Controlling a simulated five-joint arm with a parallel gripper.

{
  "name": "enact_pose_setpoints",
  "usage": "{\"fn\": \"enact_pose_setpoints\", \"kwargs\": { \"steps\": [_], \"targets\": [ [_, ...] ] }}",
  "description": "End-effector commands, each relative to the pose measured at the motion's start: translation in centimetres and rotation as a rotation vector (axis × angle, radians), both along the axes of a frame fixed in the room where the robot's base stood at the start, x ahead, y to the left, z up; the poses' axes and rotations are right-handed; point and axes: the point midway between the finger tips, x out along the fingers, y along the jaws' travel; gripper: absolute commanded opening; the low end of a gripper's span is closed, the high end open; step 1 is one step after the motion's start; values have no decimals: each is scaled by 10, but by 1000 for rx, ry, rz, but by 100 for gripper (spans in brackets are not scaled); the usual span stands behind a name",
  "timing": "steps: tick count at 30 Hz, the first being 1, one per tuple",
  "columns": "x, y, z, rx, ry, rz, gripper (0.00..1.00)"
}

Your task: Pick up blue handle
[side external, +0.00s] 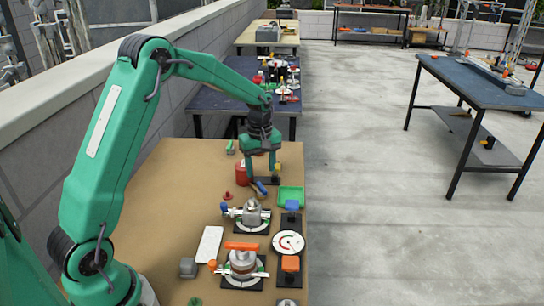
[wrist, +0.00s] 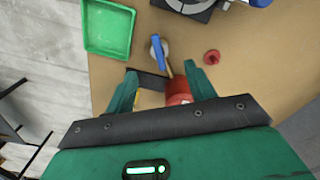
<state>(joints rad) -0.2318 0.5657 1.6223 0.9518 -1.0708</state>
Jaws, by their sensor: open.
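A blue handle (side external: 261,187) lies on the brown tabletop close below my gripper (side external: 261,172). I see nothing held. A red cylinder (side external: 243,173) stands beside my gripper; in the wrist view the red cylinder (wrist: 178,92) shows between the fingers, partly hidden by my gripper. Another blue part (wrist: 258,3) is cut off at the top edge.
A green tray (side external: 291,196) is to the right of the blue handle and a small red knob (side external: 228,196) to its left. Gauges and valves (side external: 252,212) crowd the near table. A white plate (side external: 209,244) lies nearby. The table's left part is clear.

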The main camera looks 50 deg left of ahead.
Motion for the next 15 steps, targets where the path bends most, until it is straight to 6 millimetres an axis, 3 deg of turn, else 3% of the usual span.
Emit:
{"fn": "enact_pose_setpoints", "kwargs": {
  "steps": [8, 15],
  "targets": [
    [1, 1, -5, 0, 3, 9, 55],
    [1, 1, -24, -1, 3, 7, 55]
  ]
}}
